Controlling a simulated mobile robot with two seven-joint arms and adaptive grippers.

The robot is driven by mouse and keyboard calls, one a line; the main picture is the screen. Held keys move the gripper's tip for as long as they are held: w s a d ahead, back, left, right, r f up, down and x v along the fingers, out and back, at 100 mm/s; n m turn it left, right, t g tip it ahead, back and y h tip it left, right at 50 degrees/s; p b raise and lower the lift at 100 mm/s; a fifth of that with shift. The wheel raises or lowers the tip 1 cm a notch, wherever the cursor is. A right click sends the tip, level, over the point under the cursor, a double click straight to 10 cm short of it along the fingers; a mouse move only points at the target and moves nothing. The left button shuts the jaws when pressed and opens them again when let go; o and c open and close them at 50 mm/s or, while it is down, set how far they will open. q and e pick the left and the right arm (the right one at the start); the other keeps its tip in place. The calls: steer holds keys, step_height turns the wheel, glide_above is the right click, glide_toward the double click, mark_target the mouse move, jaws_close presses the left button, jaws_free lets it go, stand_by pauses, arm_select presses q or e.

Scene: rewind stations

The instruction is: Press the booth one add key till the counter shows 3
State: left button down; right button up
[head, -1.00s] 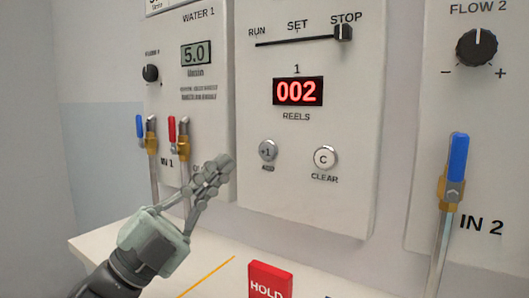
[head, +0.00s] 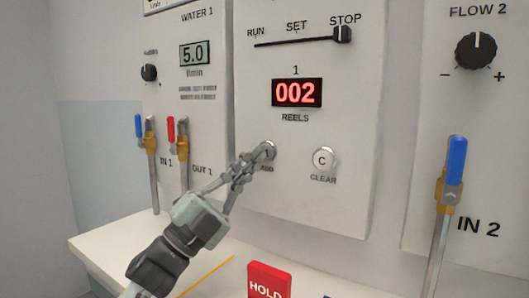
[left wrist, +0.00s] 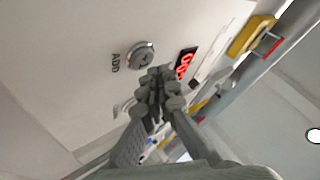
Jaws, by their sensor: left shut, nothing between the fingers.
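The booth one panel has a red counter (head: 297,93) reading 002 over the word REELS. The round silver add key (head: 269,148) is partly covered by my left gripper (head: 258,155) in the head view. In the left wrist view the add key (left wrist: 142,54) shows beside the word ADD, just past the tips of my left gripper (left wrist: 160,74). The fingers are shut with nothing between them. The tips are at or very near the key; I cannot tell whether they touch. My right gripper is not in view.
The clear key (head: 324,158) is just right of the add key. A slider (head: 343,34) above stands at STOP. Blue (head: 139,126) and red (head: 171,129) valve handles are at left. A red HOLD block (head: 269,280) is on the shelf below.

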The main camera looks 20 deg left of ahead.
arm_select(q)
steer(key=shift+w, duration=0.1)
stand_by(1.1)
steer(key=shift+w, duration=0.3)
steer(key=shift+w, duration=0.4)
stand_by(0.5)
steer(key=shift+s, duration=0.8)
steer(key=s, duration=0.5)
steer(key=shift+a, duration=0.4)
stand_by(0.8)
